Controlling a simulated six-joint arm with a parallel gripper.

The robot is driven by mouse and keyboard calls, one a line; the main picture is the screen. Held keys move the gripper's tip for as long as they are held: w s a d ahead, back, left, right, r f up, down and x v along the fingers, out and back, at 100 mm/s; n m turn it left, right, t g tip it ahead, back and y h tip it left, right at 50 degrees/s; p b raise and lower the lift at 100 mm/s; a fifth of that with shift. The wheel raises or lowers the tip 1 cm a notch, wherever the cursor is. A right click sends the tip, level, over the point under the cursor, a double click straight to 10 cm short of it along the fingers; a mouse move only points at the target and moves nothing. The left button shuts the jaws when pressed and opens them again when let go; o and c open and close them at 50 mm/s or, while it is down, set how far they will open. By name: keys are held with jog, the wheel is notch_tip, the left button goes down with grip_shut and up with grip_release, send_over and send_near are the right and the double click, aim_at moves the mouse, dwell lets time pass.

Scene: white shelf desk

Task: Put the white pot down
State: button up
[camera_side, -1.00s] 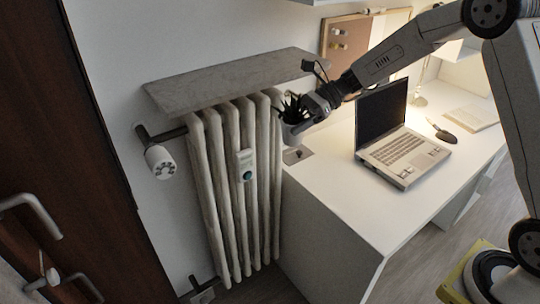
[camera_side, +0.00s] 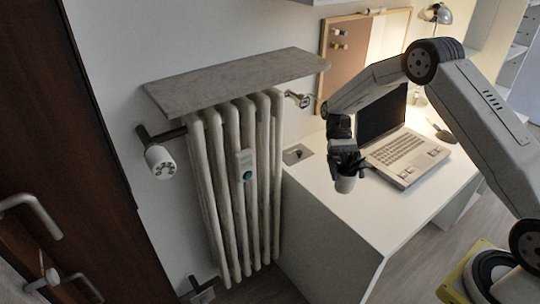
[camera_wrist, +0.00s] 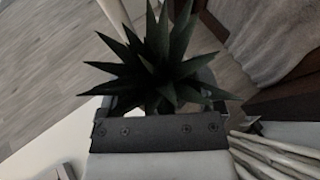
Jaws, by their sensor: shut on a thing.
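The white pot (camera_side: 346,184) is in my gripper (camera_side: 345,165), over the left part of the white desk (camera_side: 330,215), in front of the laptop. I cannot tell whether the pot's base touches the desk top. In the wrist view the dark spiky plant (camera_wrist: 160,65) of the pot fills the top middle, above my gripper (camera_wrist: 160,105). The plant hides most of the pot there. My gripper is shut on the pot.
An open laptop (camera_side: 398,156) stands on the desk just right of my gripper. A radiator (camera_side: 235,190) with a stone shelf (camera_side: 240,80) stands to the left. The desk top is clear toward its front left edge.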

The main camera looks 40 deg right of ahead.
jog(key=s+d+f+n+t+h, duration=0.3)
jog(key=d+n+t+h, duration=0.3)
jog(key=n+h, duration=0.3)
jog(key=s+d+f+n+t+h, duration=0.4)
jog(key=n+h, duration=0.6)
jog(key=n, duration=0.7)
jog(key=s+d+t, duration=0.1)
jog(key=s+t, duration=0.1)
jog(key=t, duration=0.1)
jog(key=shift+s+d, duration=0.15)
jog(key=shift+d, duration=0.25)
jog(key=shift+t, duration=0.3)
jog(key=shift+f, duration=0.1)
jog(key=shift+w+d+f, duration=0.8)
jog(key=shift+w+f, duration=0.75)
jog(key=shift+w, duration=0.55)
jog(key=shift+w+d+f, duration=0.75)
jog(key=shift+w+f, duration=0.75)
jog(key=shift+w, duration=0.6)
jog(key=shift+w+d+f, duration=0.8)
jog(key=shift+w+f, duration=0.75)
jog(key=shift+w, duration=0.55)
